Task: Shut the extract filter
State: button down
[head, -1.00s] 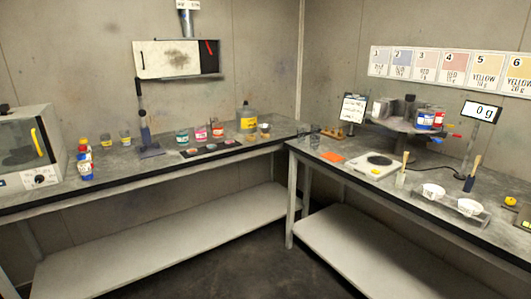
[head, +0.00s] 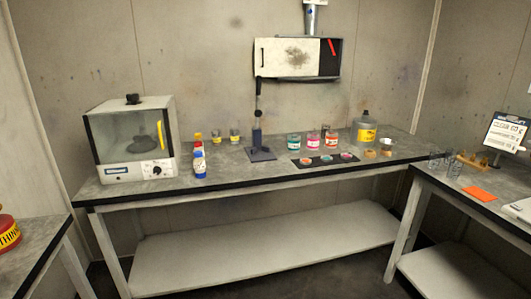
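The extract filter (head: 298,57) is a wall-mounted box above the back bench in the head view, with a metal duct (head: 312,17) rising from its top. Its pale front panel (head: 286,58) has a dark smudge in the middle and a small black handle (head: 263,57) at its left end. The panel covers most of the front. A dark strip (head: 330,64) shows at the right end, with a red slanted mark (head: 332,46) on it. I cannot tell whether this strip is an opening. My gripper is not in view.
The back bench (head: 230,181) stands under the filter. On it are a glass-fronted oven (head: 132,138), a black upright stand (head: 259,135) below the filter, several paint jars (head: 313,141) and a grey jug (head: 366,128). Another bench (head: 455,185) stands at right. Floor shows between the benches.

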aim_at(277, 56)
jog(key=i+j, duration=0.1)
jog(key=i, duration=0.55)
jog(key=i+j+z, duration=0.7)
jog(key=i+j, duration=0.25)
jog(key=j, duration=0.2)
jog(key=i+j, duration=0.25)
jog(key=j, duration=0.15)
jog(key=i+j+u, duration=0.1)
jog(key=j, duration=0.3)
jog(key=i+j, duration=0.1)
jog(key=j, duration=0.3)
jog(key=i+j+u, duration=0.15)
jog(key=j, duration=0.25)
